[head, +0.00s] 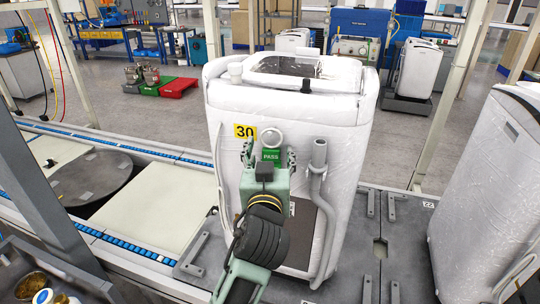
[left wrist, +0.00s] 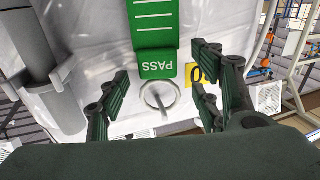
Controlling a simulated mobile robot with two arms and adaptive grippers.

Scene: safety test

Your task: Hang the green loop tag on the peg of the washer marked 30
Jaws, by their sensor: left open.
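The white washer (head: 345,150), wrapped in clear film, stands upright in the middle of the head view. Its yellow 30 label (head: 245,131) is at its upper left front and partly shows in the left wrist view (left wrist: 197,76). The green PASS tag (head: 271,155) lies along the washer front, with its pale loop (head: 271,138) above it. In the left wrist view the tag (left wrist: 155,35) is upside down, and its loop (left wrist: 160,96) appears around the short peg (left wrist: 160,102). My left gripper (head: 270,154) is open, its fingers on either side of the loop and apart from it.
A grey hose (head: 319,190) runs down the washer's front, right of my left gripper. Another white washer (head: 490,190) stands at the right, near the 22 mark. A conveyor with a dark round plate (head: 97,183) lies at the left. Red and green trays (head: 165,87) sit behind.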

